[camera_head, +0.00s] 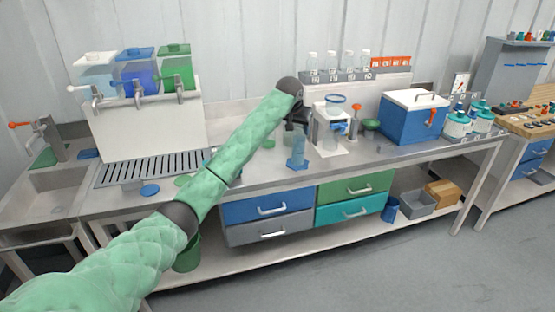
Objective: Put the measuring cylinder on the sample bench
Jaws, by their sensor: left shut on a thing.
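A bluish, translucent measuring cylinder (299,148) with a blue base stands upright at the front edge of the steel bench, or just above it; I cannot tell if its base touches. My left arm reaches in from the lower left, and my dark left gripper (297,122) is at the cylinder's top, shut on it. The fingers are small and partly hidden by the wrist. My right gripper is out of view. I cannot tell which surface is the sample bench; a long steel bench (250,180) fills the middle.
Right of the cylinder stand a white dispenser with a blue tap (333,130), a green funnel-like piece (371,125) and a blue cool box (412,120). Several white-and-teal bottles (458,124) stand farther right. A drain grille (160,168) and sink (60,188) lie left. Drawers (266,208) hang below.

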